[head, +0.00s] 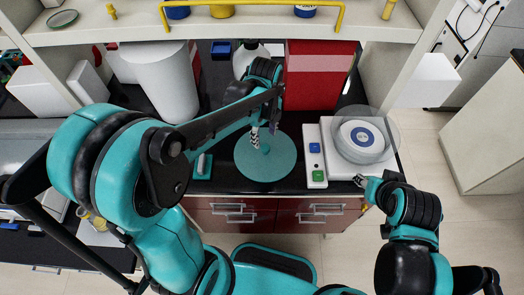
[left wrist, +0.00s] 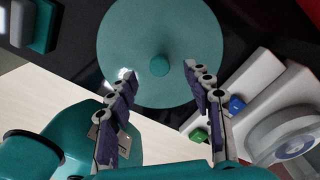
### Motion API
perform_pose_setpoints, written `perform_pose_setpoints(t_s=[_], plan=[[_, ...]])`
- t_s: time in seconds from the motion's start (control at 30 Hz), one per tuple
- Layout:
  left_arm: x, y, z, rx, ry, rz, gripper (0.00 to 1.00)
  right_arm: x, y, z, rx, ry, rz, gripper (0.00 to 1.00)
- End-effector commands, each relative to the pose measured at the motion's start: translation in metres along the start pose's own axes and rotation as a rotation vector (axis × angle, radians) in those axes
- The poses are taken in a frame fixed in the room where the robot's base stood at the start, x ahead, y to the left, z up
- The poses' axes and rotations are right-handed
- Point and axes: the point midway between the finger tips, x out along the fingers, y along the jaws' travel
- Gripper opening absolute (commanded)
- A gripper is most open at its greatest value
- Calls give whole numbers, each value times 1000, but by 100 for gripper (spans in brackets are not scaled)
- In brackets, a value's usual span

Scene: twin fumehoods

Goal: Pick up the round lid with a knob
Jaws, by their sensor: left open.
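The round lid (head: 266,169) is a flat teal disc lying on the black bench top. It also fills the upper middle of the left wrist view (left wrist: 150,28). Its small round knob (left wrist: 159,66) stands at its centre. My left gripper (head: 264,136) is over the lid. In the left wrist view its two fingers (left wrist: 159,72) are spread wide, one to each side of the knob, with nothing between them. My right gripper (head: 365,182) is beside the front of the white device, at the right; its fingers are too small to read.
Right of the lid stands a white device (head: 315,160) with blue and green buttons and a clear round cover (head: 378,150). Behind are a red box (head: 318,75) and a white cylinder (head: 160,80). A small teal block (head: 203,166) lies left. A shelf (head: 120,30) runs above.

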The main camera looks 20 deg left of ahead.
Motion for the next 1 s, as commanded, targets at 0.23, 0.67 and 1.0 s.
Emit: perform_pose_setpoints(t_s=[0.23, 0.67, 1.0], plan=[[35, 1, -4, -3, -1, -1, 51, 13, 0, 9, 0, 0, 0, 40], [67, 2, -7, -5, -1, -2, 51, 22, 0, 16, 0, 0, 0, 40], [66, 2, -7, -5, -1, -2, 0, 22, 0, 16, 0, 0, 0, 40]])
